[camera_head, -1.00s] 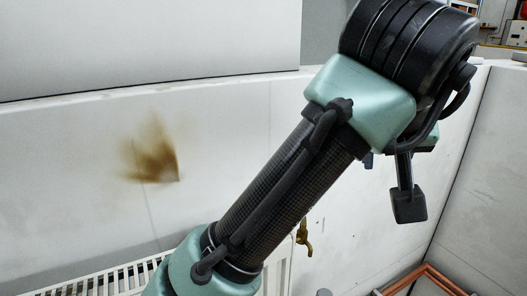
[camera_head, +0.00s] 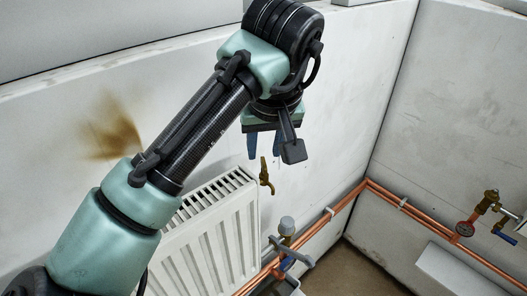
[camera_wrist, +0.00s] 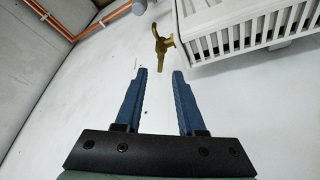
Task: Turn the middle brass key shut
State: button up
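A brass key (camera_head: 265,172) stands out from the white wall by the top right corner of the radiator (camera_head: 212,238). In the wrist view the brass key (camera_wrist: 160,45) is beyond the fingertips, near the radiator's edge (camera_wrist: 215,45). It is the only brass key I make out on this wall; I cannot tell whether it is the middle one. My gripper (camera_head: 265,153) points down just above the key in the head view. Its blue fingers (camera_wrist: 159,73) are apart with nothing between them, and the key appears ahead of the gap, not touched.
Copper pipes (camera_head: 330,212) run low along both walls. A grey-capped radiator valve (camera_head: 287,228) sits below the key. The wall above the pipes is mostly bare.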

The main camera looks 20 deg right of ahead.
aim_at(263, 159)
jog(key=shift+x, duration=1.5)
grip_shut()
